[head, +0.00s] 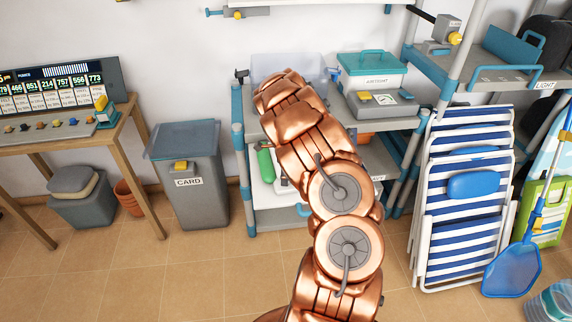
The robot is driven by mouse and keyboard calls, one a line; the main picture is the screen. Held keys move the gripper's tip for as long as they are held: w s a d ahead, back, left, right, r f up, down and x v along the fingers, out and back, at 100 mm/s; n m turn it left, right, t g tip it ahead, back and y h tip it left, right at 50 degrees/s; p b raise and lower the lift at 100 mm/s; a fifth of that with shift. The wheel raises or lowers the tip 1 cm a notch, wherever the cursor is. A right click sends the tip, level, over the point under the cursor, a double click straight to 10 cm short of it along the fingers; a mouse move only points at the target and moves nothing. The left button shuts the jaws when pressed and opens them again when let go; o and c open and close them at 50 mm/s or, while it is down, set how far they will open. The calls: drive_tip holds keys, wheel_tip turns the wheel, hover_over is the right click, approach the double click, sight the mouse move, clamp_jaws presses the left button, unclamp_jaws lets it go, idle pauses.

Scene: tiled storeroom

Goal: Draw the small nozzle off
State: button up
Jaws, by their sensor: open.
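I cannot make out a small nozzle for certain in the head view. My copper arm reaches up the middle of the picture towards a grey and blue shelf unit (240,130). My gripper does not show; the arm's own links hide its end. A green bottle (265,164) stands on the lower shelf, partly behind the arm. A clear bin (320,70) stands on the upper shelf behind the arm. A grey box with a yellow knob (384,99) sits to its right.
A teal-lidded box (372,66) stands at the back of the shelf. A grey CARD bin (190,175) and a wooden table (135,115) are on the left. A striped folding chair (465,225) and blue net (512,270) are on the right. Floor at lower left is clear.

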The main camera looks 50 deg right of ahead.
drive_tip(key=shift+f, duration=0.3)
clamp_jaws()
idle(0.4)
drive_tip(key=shift+r, duration=0.1)
drive_tip(key=shift+r, duration=2.25)
